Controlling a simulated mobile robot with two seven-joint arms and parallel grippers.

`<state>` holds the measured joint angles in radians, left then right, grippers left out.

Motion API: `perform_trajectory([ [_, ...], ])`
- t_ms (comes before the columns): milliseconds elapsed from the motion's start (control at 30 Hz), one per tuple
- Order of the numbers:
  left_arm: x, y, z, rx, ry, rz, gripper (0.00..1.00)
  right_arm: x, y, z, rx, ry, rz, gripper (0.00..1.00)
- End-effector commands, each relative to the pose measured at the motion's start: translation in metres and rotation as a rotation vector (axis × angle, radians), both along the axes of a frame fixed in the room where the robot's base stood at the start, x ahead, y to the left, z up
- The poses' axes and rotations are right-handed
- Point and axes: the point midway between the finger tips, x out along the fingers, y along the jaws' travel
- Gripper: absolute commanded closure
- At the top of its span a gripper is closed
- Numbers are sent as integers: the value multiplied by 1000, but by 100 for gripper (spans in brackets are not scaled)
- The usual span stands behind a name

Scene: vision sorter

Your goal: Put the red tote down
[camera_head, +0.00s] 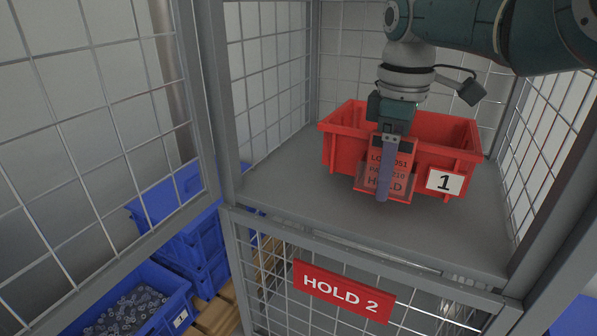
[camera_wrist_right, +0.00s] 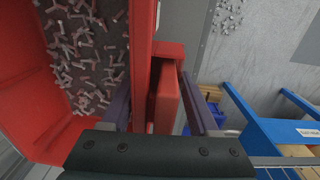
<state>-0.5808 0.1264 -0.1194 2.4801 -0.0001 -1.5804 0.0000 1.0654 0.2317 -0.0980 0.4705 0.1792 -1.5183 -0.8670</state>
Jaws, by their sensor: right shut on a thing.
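The red tote (camera_head: 345,150) is in the upper bay of a wire-mesh cage, upright over the grey shelf (camera_head: 290,195). Its front carries a white label "1" (camera_head: 445,182) and a red HOLD card (camera_head: 397,185), partly hidden by a finger. My right gripper (camera_head: 384,180) reaches down over its front wall and is shut on it. In the right wrist view the fingers (camera_wrist_right: 157,108) close around a red part of the tote's wall, and the tote (camera_wrist_right: 40,105) holds many small metal parts. I cannot tell whether its base touches the shelf. My left gripper is not in view.
Mesh walls and grey posts (camera_head: 215,90) close in the bay at the sides and back. A red "HOLD 2" sign (camera_head: 343,289) hangs on the bay below. Blue totes (camera_head: 130,305) stand on a wooden pallet at the left. Bare shelf shows left and front of the tote.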

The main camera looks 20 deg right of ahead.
Motion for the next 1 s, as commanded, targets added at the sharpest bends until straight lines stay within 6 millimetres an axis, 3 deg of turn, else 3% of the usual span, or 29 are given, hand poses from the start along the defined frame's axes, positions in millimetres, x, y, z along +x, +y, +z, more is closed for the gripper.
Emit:
perform_trajectory([
  [133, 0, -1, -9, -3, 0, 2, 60, 2, 0, -8, -3, -6, 1, 100],
  [367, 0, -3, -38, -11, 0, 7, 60, 2, 0, -43, -2, -6, 0, 100],
  [600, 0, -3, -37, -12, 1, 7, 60, 1, 0, -43, -1, -3, 1, 100],
  [633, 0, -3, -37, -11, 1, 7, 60, -1, 0, -45, 1, 2, 0, 38],
  [900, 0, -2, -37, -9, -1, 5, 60, 0, 0, -44, 0, 0, 0, 9],
  [1000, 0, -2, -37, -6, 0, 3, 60, 0, 0, -44, 0, 0, 0, 9],
])
